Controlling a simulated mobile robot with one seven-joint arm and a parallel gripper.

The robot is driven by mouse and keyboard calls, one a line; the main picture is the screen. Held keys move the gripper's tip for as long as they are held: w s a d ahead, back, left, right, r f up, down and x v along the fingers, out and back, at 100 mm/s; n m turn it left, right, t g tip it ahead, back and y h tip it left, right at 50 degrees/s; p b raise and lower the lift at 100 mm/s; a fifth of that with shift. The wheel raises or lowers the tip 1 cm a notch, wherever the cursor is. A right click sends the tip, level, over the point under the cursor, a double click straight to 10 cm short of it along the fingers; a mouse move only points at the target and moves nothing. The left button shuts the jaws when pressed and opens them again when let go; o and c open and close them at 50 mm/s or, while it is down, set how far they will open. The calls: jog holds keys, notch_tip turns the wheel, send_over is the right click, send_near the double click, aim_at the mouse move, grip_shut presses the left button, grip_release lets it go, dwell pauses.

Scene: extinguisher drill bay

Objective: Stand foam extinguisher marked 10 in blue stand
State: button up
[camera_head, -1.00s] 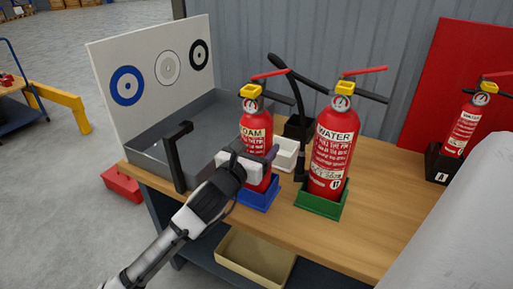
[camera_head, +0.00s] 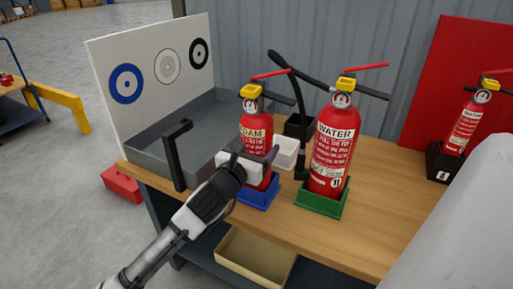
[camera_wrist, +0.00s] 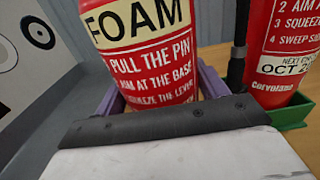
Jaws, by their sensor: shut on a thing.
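The red foam extinguisher (camera_head: 256,132) stands about upright with its base in the blue stand (camera_head: 259,197) on the bench. Its FOAM label (camera_wrist: 135,22) faces the wrist camera; no number 10 is readable. My gripper (camera_head: 249,160) is shut around its lower body, just above the stand. In the wrist view, the purple fingers of my gripper (camera_wrist: 160,88) lie on both sides of the cylinder. Its base is hidden there by the gripper body, so I cannot tell whether it rests fully on the stand's floor.
A water extinguisher (camera_head: 331,155) stands close right in a green stand (camera_head: 320,206). A grey tray (camera_head: 150,151) with a black upright is left. Another extinguisher (camera_head: 466,125) stands far right. Bench front right is clear.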

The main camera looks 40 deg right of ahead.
jog(key=shift+f+b, duration=0.55)
jog(key=shift+b, duration=0.45)
dwell(0.4)
jog(key=o, duration=1.4)
jog(key=shift+s+a, duration=0.1)
jog(key=shift+o, duration=0.7)
jog(key=shift+f, duration=0.4)
jog(key=b+v, duration=0.1)
jog(key=v, duration=1.2)
jog(key=shift+a+r, duration=0.2)
jog(key=shift+a, duration=0.15)
jog(key=shift+s, duration=0.15)
jog(key=shift+r, duration=0.1)
